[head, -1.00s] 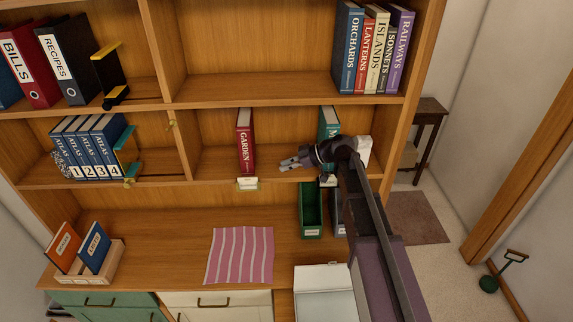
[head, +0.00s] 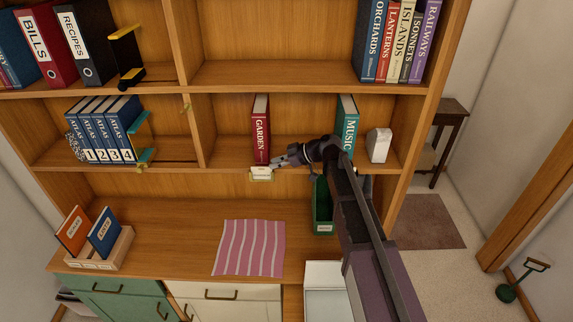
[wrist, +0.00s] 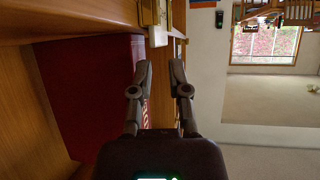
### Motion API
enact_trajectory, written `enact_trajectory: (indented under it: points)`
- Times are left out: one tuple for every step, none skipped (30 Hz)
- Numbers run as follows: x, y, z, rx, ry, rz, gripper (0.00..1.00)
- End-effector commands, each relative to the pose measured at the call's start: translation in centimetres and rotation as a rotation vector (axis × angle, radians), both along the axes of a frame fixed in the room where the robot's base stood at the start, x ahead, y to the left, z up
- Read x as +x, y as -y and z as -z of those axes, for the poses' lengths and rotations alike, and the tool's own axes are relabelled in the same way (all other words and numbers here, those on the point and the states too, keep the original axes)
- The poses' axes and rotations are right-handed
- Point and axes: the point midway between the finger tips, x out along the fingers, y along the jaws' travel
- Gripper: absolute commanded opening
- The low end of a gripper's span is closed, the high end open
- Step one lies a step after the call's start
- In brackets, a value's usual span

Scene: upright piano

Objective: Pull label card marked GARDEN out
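The label card (head: 260,170) is a small pale card in a brass holder on the shelf edge, below the red GARDEN book (head: 261,135). Its lettering is too small to read. My gripper (head: 275,162) is just right of the card in the head view, in front of the shelf. In the wrist view, the two fingers (wrist: 160,72) stand apart with nothing between them. A brass fitting, seemingly the holder (wrist: 152,22), lies just beyond the fingertips. The red book (wrist: 90,95) fills the left of that view. I cannot tell whether the fingers touch the holder.
The green MUSIC book (head: 346,125) and a white block (head: 379,146) stand right on the same shelf. Below are a green bin (head: 322,212), partly behind my arm, and a striped pink cloth (head: 249,248) on the counter. The space left of the GARDEN book is clear.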

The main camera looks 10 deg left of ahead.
Motion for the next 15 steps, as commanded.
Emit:
enact_trajectory:
  points:
    - [0.1, -0.7, 0.7, 0.000, 0.001, 0.000, 0.22]
    - [0.0, -1.0, 0.9, 0.000, 0.001, 0.000, 0.22]
    - [0.0, -1.5, 1.1, 0.000, 0.001, 0.000, 0.22]
    - [0.0, -1.8, 1.2, 0.000, 0.000, -0.001, 0.22]
    - [0.0, -2.1, 1.4, 0.000, 0.000, -0.001, 0.22]
    - [0.0, -2.4, 1.6, 0.000, 0.000, -0.001, 0.22]
    - [0.0, -2.7, 1.7, 0.000, 0.000, 0.000, 0.22]
    - [0.0, -2.9, 1.8, 0.000, 0.000, 0.000, 0.22]
    - [0.0, -3.1, 1.9, 0.000, 0.000, 0.001, 0.22]
    - [0.0, -3.3, 2.0, 0.000, 0.000, 0.001, 0.22]
    - [0.0, -3.4, 2.0, 0.000, 0.000, 0.001, 0.22]
    - [-0.1, -3.6, 2.1, -0.001, 0.000, 0.001, 0.22]
    - [-0.1, -3.7, 2.1, -0.001, 0.000, 0.001, 0.22]
    - [-0.1, -3.7, 2.1, -0.001, 0.000, 0.001, 0.22]
    - [-0.1, -3.8, 2.2, -0.001, 0.000, 0.001, 0.22]
